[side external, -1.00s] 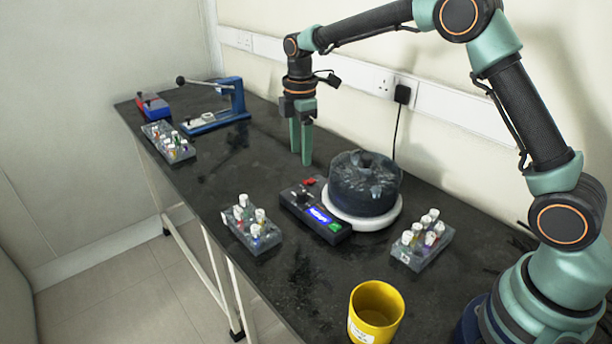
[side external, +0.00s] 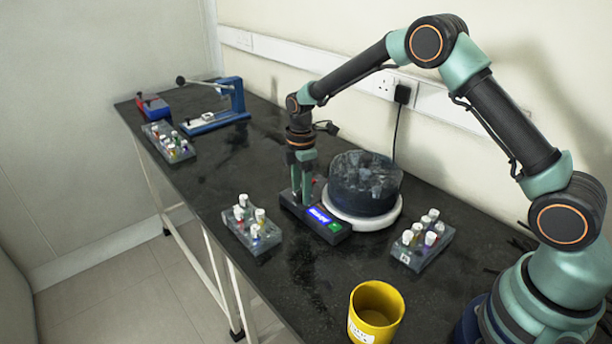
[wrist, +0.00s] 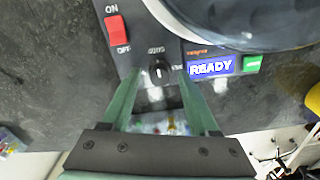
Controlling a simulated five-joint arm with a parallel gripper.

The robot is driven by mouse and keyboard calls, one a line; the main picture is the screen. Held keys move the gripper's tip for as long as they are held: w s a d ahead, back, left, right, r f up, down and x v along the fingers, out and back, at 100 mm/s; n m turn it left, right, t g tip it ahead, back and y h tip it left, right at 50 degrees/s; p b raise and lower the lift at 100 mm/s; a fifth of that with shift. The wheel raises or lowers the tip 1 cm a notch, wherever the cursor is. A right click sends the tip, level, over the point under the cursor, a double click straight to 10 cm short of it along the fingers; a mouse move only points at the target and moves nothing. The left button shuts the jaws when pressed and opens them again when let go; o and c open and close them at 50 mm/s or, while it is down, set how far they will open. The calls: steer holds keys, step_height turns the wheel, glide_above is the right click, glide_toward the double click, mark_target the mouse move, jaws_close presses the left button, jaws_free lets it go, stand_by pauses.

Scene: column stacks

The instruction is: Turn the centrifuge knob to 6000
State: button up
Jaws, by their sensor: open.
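The centrifuge (side external: 365,185) has a dark round drum on a white base, with a control panel (side external: 316,216) at its front left. In the wrist view the panel shows a black knob (wrist: 159,72) with a white pointer mark, a red ON/OFF switch (wrist: 117,36), a blue display (wrist: 211,67) reading READY and a green button (wrist: 253,63). My gripper (side external: 302,199) is over the left part of the panel, pointing down. In the wrist view its green fingers (wrist: 158,88) are spread on either side of the knob, apart from it. The side view hides the knob behind the fingers.
A tube rack (side external: 251,228) stands just left of the panel, and another rack (side external: 422,245) stands right of the centrifuge. A yellow cup (side external: 375,312) is at the front. A third rack (side external: 170,143) and a blue press-like device (side external: 216,110) are at the far left.

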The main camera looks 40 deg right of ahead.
jaws_close()
steer(key=shift+m, duration=0.4)
steer(key=m, duration=0.3)
steer(key=shift+m, duration=0.4)
steer(key=m, duration=0.4)
steer(key=shift+m, duration=0.3)
steer(key=m, duration=0.8)
steer(key=shift+r+m, duration=0.1)
steer(key=shift+m, duration=0.2)
